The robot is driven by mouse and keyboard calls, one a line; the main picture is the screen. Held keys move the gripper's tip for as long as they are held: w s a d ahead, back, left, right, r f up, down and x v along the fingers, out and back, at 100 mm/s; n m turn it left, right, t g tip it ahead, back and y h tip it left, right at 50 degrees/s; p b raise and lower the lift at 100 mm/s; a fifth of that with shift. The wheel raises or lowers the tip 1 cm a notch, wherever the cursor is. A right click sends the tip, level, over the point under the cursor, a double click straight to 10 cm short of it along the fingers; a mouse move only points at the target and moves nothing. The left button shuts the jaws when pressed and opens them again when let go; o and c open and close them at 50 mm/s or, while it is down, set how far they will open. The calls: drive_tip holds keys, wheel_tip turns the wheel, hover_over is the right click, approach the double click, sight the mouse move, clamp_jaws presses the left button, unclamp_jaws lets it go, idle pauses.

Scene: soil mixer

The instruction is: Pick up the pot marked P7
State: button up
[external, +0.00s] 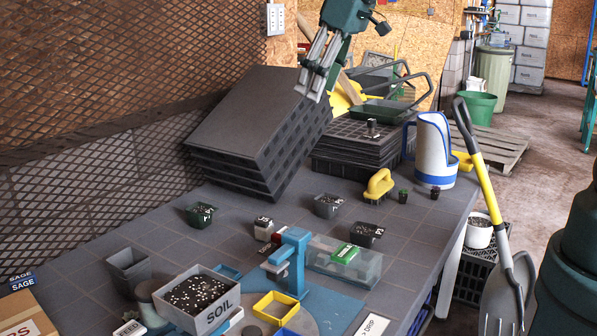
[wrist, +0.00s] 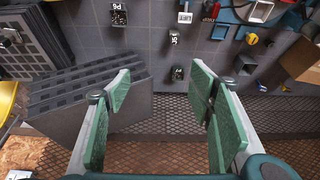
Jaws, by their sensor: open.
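No label that I can read for certain says P7. In the external view, a green pot (external: 200,214) stands on the left of the bench, a grey pot (external: 327,205) near the middle and a black pot (external: 366,234) to its right. All hold dark, speckled soil; their labels are too small to read. In the wrist view, one pot (wrist: 118,14) seems marked P6, and a small dark pot (wrist: 177,73) sits near the mesh. My gripper (external: 312,84) is open and empty, high above the tray stack. Its spread green fingers (wrist: 160,84) also show in the wrist view.
A tilted stack of black trays (external: 255,130) leans by the mesh wall. A flatter tray stack (external: 352,145), a yellow-handled brush (external: 378,186) and a white jug (external: 434,150) stand at the back right. A soil box (external: 198,300) and blue press (external: 290,262) occupy the front.

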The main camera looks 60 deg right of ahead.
drive_tip(key=w+a+f+g, duration=0.1)
drive_tip(key=w+a+f, duration=0.15)
drive_tip(key=w, duration=0.65)
drive_tip(key=g, duration=0.3)
hover_over(200, 211)
drive_tip(key=f, duration=2.5)
drive_tip(key=shift+w+d+p, duration=0.1)
drive_tip(key=shift+d+p, duration=0.15)
drive_tip(key=shift+p, duration=0.1)
drive_tip(key=shift+w+a+f, duration=0.1)
drive_tip(key=shift+w+f, duration=0.05)
drive_tip(key=shift+f, duration=0.35)
drive_tip(key=shift+f, duration=0.1)
drive_tip(key=shift+f, duration=1.2)
drive_tip(key=shift+f, duration=0.1)
drive_tip(key=shift+f+b, duration=0.7)
drive_tip(key=shift+f, duration=1.8)
